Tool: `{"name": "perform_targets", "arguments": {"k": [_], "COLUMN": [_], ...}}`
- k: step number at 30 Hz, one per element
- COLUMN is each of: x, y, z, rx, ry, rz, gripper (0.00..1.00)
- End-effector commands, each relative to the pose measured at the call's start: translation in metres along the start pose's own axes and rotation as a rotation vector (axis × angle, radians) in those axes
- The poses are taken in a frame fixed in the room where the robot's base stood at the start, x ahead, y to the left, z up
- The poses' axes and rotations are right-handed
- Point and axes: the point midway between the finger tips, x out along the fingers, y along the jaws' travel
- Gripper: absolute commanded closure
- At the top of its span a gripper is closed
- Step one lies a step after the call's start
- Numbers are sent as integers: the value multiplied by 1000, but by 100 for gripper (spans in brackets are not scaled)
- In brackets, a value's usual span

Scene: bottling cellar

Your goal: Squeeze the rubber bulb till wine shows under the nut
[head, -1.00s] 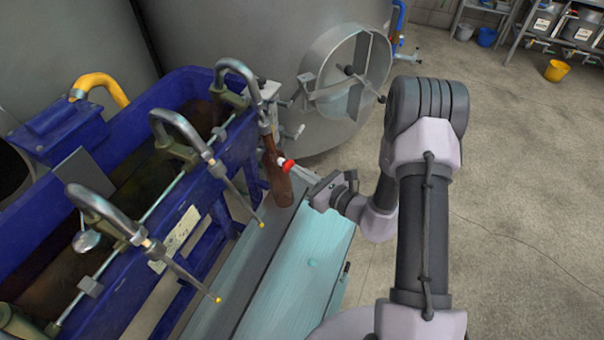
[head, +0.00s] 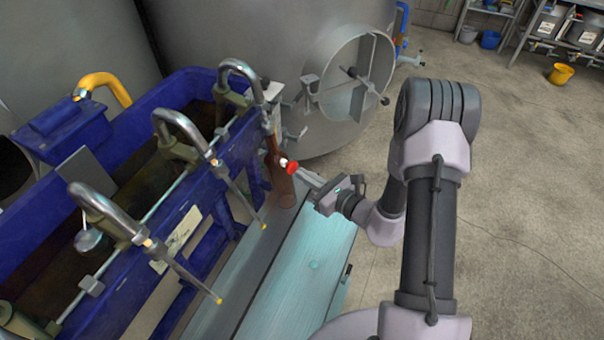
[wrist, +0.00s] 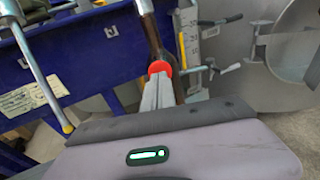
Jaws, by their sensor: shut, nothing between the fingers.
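A small red round piece (head: 292,168), which looks like the rubber bulb, has a pale part on its left. It sits in front of a brown bottle (head: 281,188) that stands upright under the farthest filler spout (head: 240,70). My gripper (head: 301,173) is shut, with its fingertips right at the red piece. In the wrist view the red piece (wrist: 160,68) shows just beyond the fingertips (wrist: 159,78), with the bottle neck (wrist: 150,30) behind it. I cannot tell whether they touch. The nut and any wine under it cannot be made out.
The blue filler trough (head: 215,170) with two nearer spouts (head: 180,125) stands to the left. A pale turquoise bench (head: 290,265) lies below my gripper.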

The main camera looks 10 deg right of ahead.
Motion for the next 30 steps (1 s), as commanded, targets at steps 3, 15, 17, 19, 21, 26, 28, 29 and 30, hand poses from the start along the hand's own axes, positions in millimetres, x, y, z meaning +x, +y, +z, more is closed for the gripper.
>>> {"name": "perform_targets", "arguments": {"k": [3,15,17,19,21,26,28,29,30], "x": [0,0,0,2,4,9,11,12,13], "y": [0,0,0,0,0,0,0,0,0], "z": [0,0,0,0,0,0,0,0,0], "rx": [0,0,0,-1,-1,-1,0,0,0], "ry": [0,-1,-1,-1,-1,-1,-1,-1,-1], "rz": [1,0,0,0,0,1,1,1,0], "gripper": [100,100,100,100,100,100,100,100,100]}}
